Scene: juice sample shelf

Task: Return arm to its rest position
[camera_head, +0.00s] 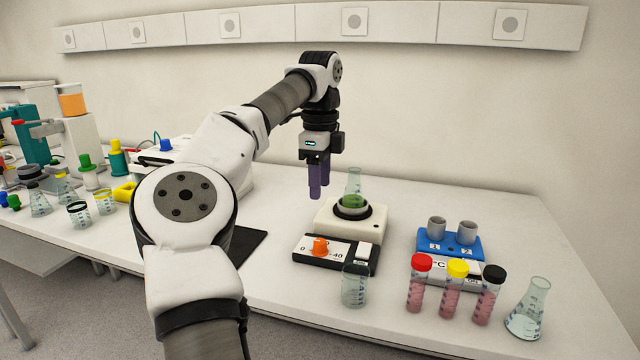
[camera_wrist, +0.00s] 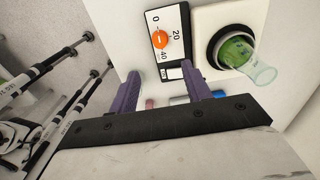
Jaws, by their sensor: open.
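My gripper (camera_head: 319,190) hangs pointing down above the bench, to the left of and a little behind the flask with green liquid (camera_head: 353,192). Its two purple fingers are apart with nothing between them, and they also show in the wrist view (camera_wrist: 162,92). The flask stands upright in the dark ring on top of the white stirrer unit (camera_head: 330,222), apart from my gripper. My white and grey arm reaches up from the front and bends down to the gripper.
An orange-knob control panel (camera_head: 320,250) and a beaker (camera_head: 354,286) stand at the front. Right are a blue two-cup device (camera_head: 450,247), tubes with red, yellow and black caps (camera_head: 452,290) and an Erlenmeyer flask (camera_head: 527,312). More glassware (camera_head: 78,214) crowds the left. The bench's back right is clear.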

